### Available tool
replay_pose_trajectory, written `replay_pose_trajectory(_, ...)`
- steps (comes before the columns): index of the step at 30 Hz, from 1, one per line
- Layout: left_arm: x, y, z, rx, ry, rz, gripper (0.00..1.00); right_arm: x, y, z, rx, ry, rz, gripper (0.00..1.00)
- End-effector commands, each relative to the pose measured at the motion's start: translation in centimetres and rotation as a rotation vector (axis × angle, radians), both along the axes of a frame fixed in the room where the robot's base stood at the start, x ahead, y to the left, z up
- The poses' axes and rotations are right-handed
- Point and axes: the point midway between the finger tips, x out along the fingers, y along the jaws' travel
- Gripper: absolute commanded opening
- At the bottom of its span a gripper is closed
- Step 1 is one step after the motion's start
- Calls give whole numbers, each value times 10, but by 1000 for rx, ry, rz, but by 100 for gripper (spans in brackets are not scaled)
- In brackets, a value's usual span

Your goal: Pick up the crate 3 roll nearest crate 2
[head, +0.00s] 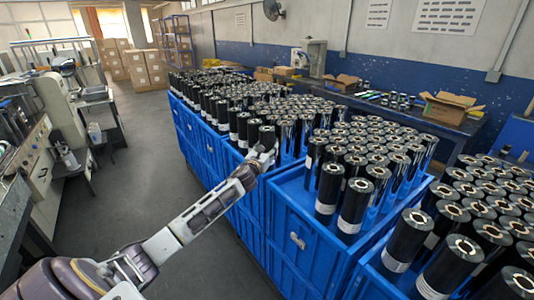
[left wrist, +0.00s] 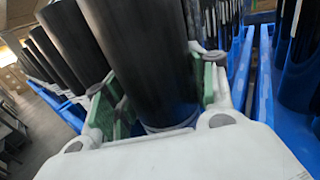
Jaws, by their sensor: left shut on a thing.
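Rows of dark rolls with silver ends and pale hollow cores stand in blue crates. My left gripper (head: 262,154) reaches the near corner of a middle crate (head: 236,181) and is shut on a dark roll (head: 267,134). In the left wrist view, the roll (left wrist: 148,50) stands between the green-padded fingers of my left gripper (left wrist: 158,95), with a pale band low on it. I cannot tell whether its bottom is off the crate. Crate numbers are not readable. My right gripper is not in view.
A nearer crate (head: 299,243) has bare blue floor in its left part and rolls on its right. Neighbouring rolls (left wrist: 75,42) stand close by on the left. A wall bench (head: 440,122) holds cardboard boxes. The grey aisle floor (head: 160,140) is clear.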

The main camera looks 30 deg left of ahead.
Motion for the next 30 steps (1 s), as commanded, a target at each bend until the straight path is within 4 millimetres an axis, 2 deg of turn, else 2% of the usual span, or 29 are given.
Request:
replay_pose_trajectory(9,0,0,4,1,-5,-1,4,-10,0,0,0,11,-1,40)
replay_pose_trajectory(17,0,0,14,3,-6,-1,4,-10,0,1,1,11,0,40)
replay_pose_trajectory(23,0,1,32,5,-7,-1,4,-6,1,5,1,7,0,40)
replay_pose_trajectory(30,0,1,64,5,-8,0,4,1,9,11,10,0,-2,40)
